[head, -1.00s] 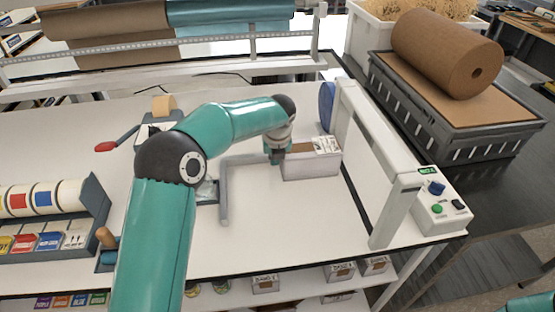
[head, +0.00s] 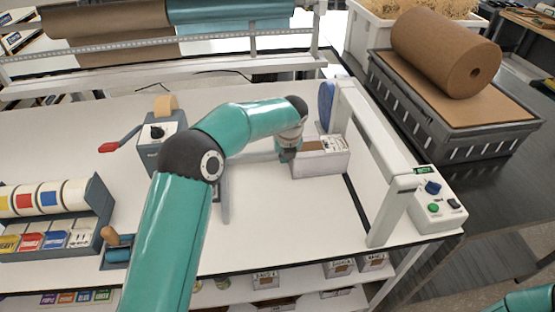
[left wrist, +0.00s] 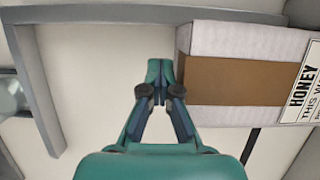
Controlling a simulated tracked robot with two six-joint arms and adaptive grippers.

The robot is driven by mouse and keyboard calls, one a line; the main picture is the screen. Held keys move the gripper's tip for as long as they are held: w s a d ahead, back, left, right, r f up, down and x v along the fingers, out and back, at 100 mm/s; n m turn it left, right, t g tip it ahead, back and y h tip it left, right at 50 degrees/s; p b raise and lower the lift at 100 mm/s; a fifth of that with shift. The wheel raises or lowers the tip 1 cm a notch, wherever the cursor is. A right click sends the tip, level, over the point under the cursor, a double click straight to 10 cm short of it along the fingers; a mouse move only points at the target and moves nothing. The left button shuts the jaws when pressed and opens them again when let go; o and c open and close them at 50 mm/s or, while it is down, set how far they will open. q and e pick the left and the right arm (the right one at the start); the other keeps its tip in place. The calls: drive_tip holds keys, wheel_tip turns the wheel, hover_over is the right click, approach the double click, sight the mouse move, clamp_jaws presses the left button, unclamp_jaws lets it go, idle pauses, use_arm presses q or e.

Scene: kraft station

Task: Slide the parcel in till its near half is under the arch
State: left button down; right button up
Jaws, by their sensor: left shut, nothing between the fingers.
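The parcel (head: 320,162) is a white box with a brown tape band and a printed label on top. It stands on the white table, left of the arch (head: 375,150), a pale frame that rises along the table's right side. In the left wrist view the parcel (left wrist: 245,100) lies to the right, its label reading HONEY. My left gripper (head: 286,155) is shut and empty, low at the parcel's left end. In the left wrist view its fingertips (left wrist: 160,70) are against or very close to that end; I cannot tell which. My right gripper is not in view.
A grey angled guide (head: 225,195) lies on the table left of the parcel. A control box (head: 436,205) sits at the arch's near foot. A blue disc (head: 326,105) stands by its far end. A tape dispenser (head: 160,135) stands left.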

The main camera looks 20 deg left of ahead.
use_arm(q)
drive_tip(key=shift+w+d, duration=0.25)
drive_tip(key=shift+d, duration=0.15)
drive_tip(key=shift+w+d, duration=0.45)
drive_tip(key=shift+d, duration=0.3)
drive_tip(key=shift+a, duration=0.1)
drive_tip(key=shift+s+a+b, duration=0.3)
drive_tip(key=shift+s+a, duration=0.2)
drive_tip(key=shift+a, duration=0.25)
drive_tip(key=shift+s+a+r+p, duration=0.1)
drive_tip(key=shift+r+p, duration=0.1)
drive_tip(key=shift+r, duration=0.35)
drive_tip(key=shift+a+r+p, duration=0.1)
drive_tip(key=shift+r+p, duration=0.05)
drive_tip(key=shift+r, duration=0.4)
wheel_tip(320, 180, up, 8)
drive_tip(key=a, duration=0.1)
drive_tip(key=shift+s+a, duration=0.15)
drive_tip(key=shift+s, duration=0.3)
drive_tip(key=shift+f, duration=0.15)
